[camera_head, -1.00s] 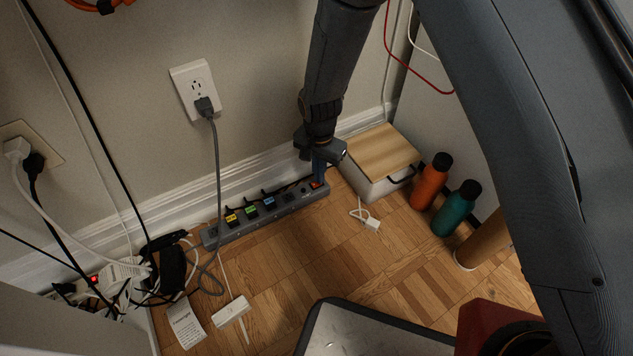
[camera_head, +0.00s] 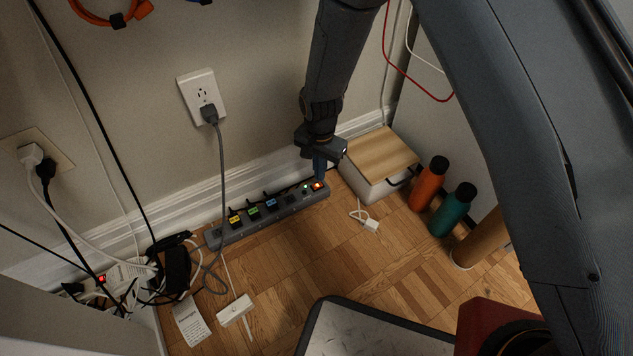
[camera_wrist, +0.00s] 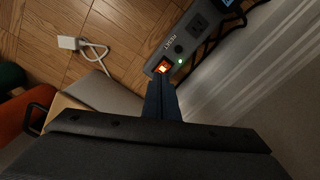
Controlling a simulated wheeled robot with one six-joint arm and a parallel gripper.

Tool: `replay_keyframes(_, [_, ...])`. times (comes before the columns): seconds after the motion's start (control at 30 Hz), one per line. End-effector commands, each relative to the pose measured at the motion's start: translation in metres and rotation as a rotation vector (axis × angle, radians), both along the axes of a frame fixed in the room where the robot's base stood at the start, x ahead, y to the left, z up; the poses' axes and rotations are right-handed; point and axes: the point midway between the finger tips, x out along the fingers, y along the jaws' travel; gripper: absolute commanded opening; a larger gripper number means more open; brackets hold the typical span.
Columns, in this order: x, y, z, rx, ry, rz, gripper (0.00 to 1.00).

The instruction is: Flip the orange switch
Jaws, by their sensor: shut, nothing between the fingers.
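The orange switch (camera_head: 318,186) is at the right end of the grey power strip (camera_head: 275,213) on the floor by the wall. It glows orange, and a small green light shows beside it. In the wrist view the lit switch (camera_wrist: 162,67) lies just beyond the fingertips, next to the word RESET. My gripper (camera_head: 319,178) points down at the strip's right end, its fingers shut and empty. In the wrist view the shut fingers (camera_wrist: 161,80) end at the switch's near edge. I cannot tell whether they touch it.
A white box with a wooden lid (camera_head: 381,154) stands right of my gripper. An orange bottle (camera_head: 428,187) and a teal bottle (camera_head: 453,212) stand farther right. A white cable end (camera_head: 370,226) lies on the floor. Plugs and cords crowd the left.

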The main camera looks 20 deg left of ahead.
Motion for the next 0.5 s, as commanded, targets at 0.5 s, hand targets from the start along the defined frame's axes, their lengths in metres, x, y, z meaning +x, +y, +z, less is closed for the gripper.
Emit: replay_keyframes(0.5, [0.000, 0.000, 0.040, -0.001, 0.000, 0.000, 0.00])
